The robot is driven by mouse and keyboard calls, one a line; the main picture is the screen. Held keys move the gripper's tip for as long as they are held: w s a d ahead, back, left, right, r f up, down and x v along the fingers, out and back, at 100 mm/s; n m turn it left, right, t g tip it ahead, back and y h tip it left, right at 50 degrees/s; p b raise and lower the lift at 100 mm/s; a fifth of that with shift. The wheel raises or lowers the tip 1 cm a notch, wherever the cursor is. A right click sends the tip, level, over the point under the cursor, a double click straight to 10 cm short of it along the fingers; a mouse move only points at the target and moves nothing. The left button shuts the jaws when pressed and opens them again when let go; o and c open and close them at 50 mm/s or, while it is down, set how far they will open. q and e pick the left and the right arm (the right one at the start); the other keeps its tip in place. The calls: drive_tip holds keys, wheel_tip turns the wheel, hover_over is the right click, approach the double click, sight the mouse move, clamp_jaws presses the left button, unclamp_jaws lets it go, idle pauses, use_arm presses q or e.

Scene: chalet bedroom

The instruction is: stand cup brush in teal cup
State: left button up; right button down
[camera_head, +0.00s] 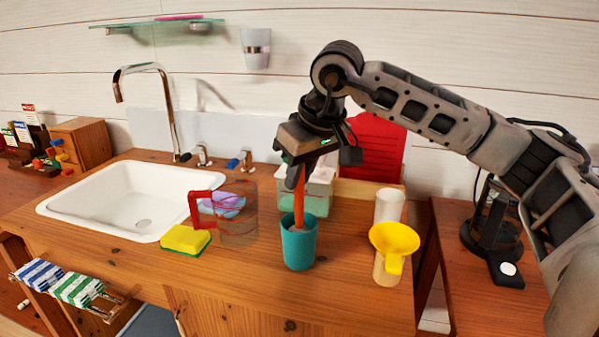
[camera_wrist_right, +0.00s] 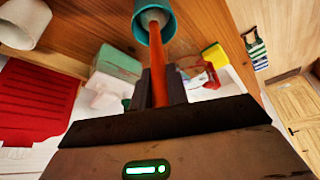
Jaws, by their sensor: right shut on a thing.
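The teal cup (camera_head: 299,247) stands upright on the wooden counter, right of the yellow sponge. The cup brush (camera_head: 299,200) has an orange handle and is upright. Its lower end is inside the teal cup, hidden by the cup wall in the head view. My right gripper (camera_head: 301,158) is above the cup, shut on the upper part of the handle. In the right wrist view the orange handle (camera_wrist_right: 158,62) runs from between the fingers into the mouth of the teal cup (camera_wrist_right: 150,22). My left gripper is not in view.
A clear jug with a red handle (camera_head: 203,205) and a yellow-green sponge (camera_head: 185,240) are left of the cup. A yellow funnel (camera_head: 394,240) and white cylinder (camera_head: 389,206) are right. The white sink (camera_head: 135,200) is farther left.

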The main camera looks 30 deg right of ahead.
drive_tip(key=c, duration=1.3)
unclamp_jaws()
drive_tip(key=v, duration=1.6)
drive_tip(key=shift+p, duration=0.45)
